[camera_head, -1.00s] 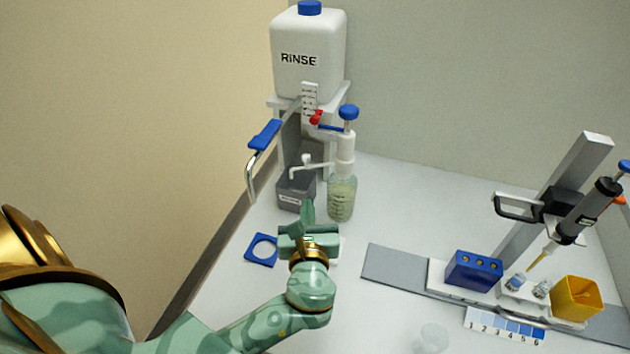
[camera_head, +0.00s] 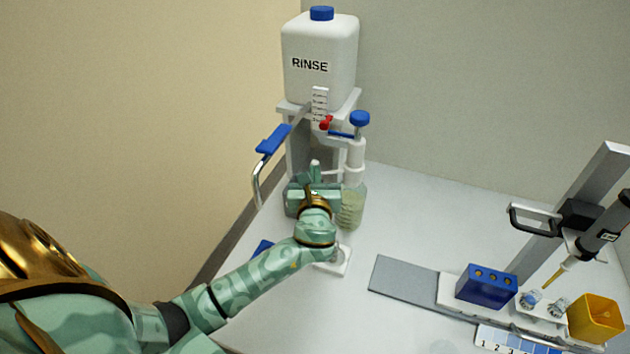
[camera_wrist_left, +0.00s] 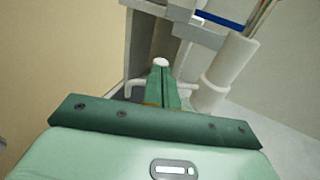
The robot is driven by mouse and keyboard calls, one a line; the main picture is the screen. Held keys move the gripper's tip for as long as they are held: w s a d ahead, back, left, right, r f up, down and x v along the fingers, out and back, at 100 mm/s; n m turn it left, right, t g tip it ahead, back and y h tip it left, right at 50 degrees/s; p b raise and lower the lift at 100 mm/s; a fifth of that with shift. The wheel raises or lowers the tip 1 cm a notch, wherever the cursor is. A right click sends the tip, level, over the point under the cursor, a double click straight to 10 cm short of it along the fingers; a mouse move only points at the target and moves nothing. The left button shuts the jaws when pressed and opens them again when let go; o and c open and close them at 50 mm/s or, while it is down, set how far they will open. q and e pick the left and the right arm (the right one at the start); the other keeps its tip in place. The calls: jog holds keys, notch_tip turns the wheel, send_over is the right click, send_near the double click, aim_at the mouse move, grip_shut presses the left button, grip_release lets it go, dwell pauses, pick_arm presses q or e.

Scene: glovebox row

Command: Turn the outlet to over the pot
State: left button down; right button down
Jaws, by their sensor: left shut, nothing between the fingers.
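The white outlet (camera_wrist_left: 134,86) is a thin arm with a down-turned end, reaching left from the white pump column (camera_wrist_left: 228,72). Its white knob (camera_wrist_left: 160,62) shows just beyond my fingertips; I cannot tell whether they touch. In the head view the pump column (camera_head: 355,158) stands on a clear bottle of pale green liquid (camera_head: 352,210). My left gripper (camera_head: 315,172) is shut and empty in front of the outlet, covering most of it and the grey container behind. Which vessel is the pot I cannot tell. My right gripper is out of view.
A RINSE tank (camera_head: 320,60) on a white stand rises behind, with a blue-handled metal pipe (camera_head: 262,160) at its left. A white square piece (camera_head: 338,264) lies by my wrist. A blue rack (camera_head: 486,286) and yellow bin (camera_head: 596,318) stand right.

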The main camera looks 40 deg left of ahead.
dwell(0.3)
pick_arm(q)
jog(key=w+a+m+t+h+p, duration=0.2)
jog(key=w+a+m+h, duration=0.1)
jog(key=w+a+h, duration=0.1)
jog(key=shift+a, duration=0.35)
dwell(0.4)
jog(key=shift+r, duration=0.15)
dwell(0.3)
jog(key=f+p+v, duration=0.1)
jog(key=p+v, duration=0.2)
jog(key=v, duration=1.3)
jog(key=shift+s+r, duration=0.25)
jog(key=shift+r, duration=0.05)
